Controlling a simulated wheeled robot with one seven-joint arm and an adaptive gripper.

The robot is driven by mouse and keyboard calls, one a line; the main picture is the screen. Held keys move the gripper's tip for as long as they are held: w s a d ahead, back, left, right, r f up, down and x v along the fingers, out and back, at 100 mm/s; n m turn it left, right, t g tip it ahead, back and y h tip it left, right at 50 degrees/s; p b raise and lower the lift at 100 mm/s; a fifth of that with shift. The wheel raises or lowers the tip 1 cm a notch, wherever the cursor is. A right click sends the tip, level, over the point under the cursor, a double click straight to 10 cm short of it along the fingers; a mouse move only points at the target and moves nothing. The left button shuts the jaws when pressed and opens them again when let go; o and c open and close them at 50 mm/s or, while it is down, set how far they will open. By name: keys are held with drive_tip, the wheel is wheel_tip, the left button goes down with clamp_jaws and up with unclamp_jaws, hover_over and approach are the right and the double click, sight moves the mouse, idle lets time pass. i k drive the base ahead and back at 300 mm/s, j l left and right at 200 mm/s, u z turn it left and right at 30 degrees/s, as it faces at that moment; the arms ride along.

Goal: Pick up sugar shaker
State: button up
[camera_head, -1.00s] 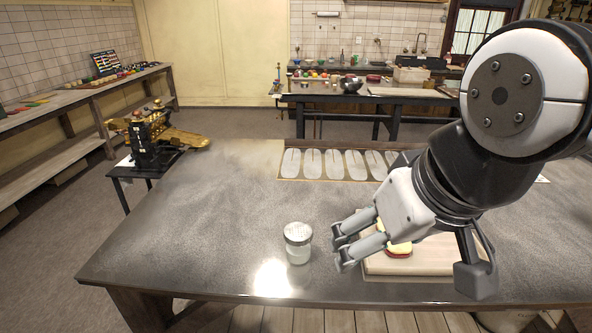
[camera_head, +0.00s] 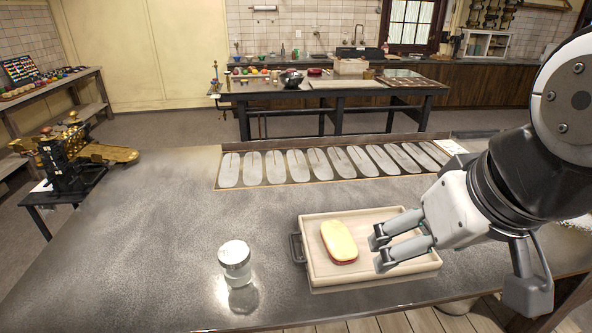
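The sugar shaker (camera_head: 236,264) is a small clear jar with a silver lid, standing upright on the dark metal table (camera_head: 130,255) left of the wooden tray. My gripper (camera_head: 378,251) is over the tray, to the right of the shaker and well apart from it. Its two fingers point left with a gap between them, and nothing shows between them. No part of the shaker is hidden.
A wooden tray (camera_head: 390,277) with a dark handle holds a yellow and red block (camera_head: 339,241). A panel with a row of grey oval plates (camera_head: 319,163) lies along the table's far edge. The table left of the shaker is clear.

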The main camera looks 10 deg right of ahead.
sight(239, 278)
drive_tip(key=k+j+u, duration=0.15)
drive_tip(key=j, duration=0.3)
drive_tip(key=j+u, duration=0.2)
drive_tip(key=j, duration=0.2)
drive_tip(key=k+j+u, duration=0.15)
drive_tip(key=j, duration=0.35)
